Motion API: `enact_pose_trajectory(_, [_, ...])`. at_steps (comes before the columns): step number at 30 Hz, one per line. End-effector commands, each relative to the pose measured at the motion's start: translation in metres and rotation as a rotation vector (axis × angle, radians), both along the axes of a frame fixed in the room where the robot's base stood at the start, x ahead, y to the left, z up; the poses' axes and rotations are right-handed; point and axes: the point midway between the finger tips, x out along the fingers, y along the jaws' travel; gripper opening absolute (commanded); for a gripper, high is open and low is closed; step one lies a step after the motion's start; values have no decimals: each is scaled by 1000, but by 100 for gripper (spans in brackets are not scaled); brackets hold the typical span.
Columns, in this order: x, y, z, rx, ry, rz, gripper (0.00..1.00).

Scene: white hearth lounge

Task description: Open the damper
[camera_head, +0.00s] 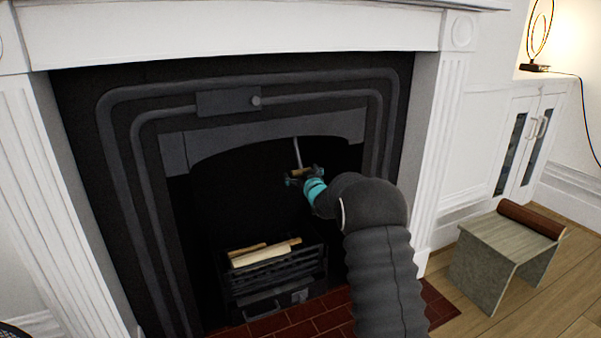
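A thin grey metal rod (298,152) hangs down inside the dark fireplace opening, below the arched hood. A short brown wooden crossbar handle (300,172) shows at its lower end; I take this to be the damper pull. My gripper (302,176), dark with a teal band behind it, is at the handle. Its dark finger parts show left and right of the wood. The view is small and dark, so I cannot tell whether the fingers press on the handle. The damper plate is not visible.
A black grate (275,278) with several pale logs (262,252) stands below in the firebox. The white mantel (240,35) and dark surround (225,102) frame the opening. A low grey stool (505,248) with a brown roll (530,219) stands at right. Wood floor there is partly clear.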

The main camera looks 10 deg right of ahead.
Motion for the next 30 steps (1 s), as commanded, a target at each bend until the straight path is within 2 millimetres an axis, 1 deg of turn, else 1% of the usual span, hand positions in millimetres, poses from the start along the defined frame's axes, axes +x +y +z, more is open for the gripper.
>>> enact_pose_trajectory(9, [-1,0,4,0,-5,1,100])
enact_pose_trajectory(14, [-14,-2,4,0,-6,1,100])
enact_pose_trajectory(17, [-28,-4,4,0,-5,1,100])
enact_pose_trajectory(27, [-87,-15,4,0,-4,1,100])
enact_pose_trajectory(30, [-101,-17,4,-1,-4,1,100])
